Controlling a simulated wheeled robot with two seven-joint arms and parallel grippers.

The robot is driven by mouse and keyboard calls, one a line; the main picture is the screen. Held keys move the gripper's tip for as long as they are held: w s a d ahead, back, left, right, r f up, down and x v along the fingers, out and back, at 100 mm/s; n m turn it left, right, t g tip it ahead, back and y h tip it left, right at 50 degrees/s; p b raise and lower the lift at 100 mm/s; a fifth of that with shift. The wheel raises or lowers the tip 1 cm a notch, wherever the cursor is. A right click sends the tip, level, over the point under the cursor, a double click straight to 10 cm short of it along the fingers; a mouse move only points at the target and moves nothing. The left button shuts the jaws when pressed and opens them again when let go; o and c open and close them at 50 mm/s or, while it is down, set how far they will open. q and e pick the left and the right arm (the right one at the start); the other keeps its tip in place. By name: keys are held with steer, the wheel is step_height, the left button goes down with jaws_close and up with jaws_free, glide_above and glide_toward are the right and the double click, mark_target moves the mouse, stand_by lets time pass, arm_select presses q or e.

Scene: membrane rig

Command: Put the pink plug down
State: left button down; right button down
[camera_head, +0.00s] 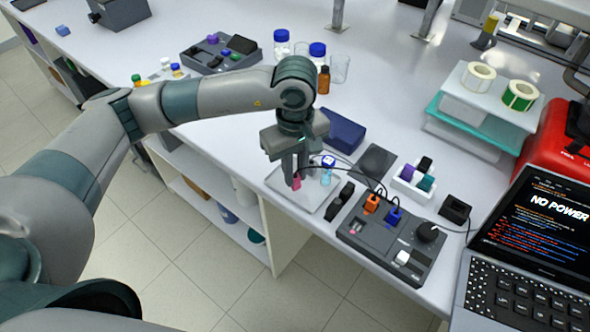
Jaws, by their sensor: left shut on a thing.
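The pink plug (296,184) is held between the fingertips of my left gripper (295,178), mostly hidden by the fingers. My left gripper points down and is shut on it. The plug is over the left part of a light grey tray (308,200) near the table's front edge. I cannot tell whether the plug touches the tray. A small bottle with a blue cap (328,164) stands right of my gripper. My right gripper is not in view.
A grey control box (372,247) with an orange plug (371,203), a blue plug (393,217) and cables stands to the right. A dark blue box (343,131) is behind. A laptop (530,240) reads "NO POWER".

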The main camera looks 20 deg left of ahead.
arm_select(q)
steer(key=shift+f, duration=0.55)
steer(key=shift+f, duration=0.2)
steer(key=c, duration=1.7)
jaws_free()
steer(key=shift+r, duration=0.1)
steer(key=shift+o, duration=0.2)
steer(key=shift+r, duration=0.1)
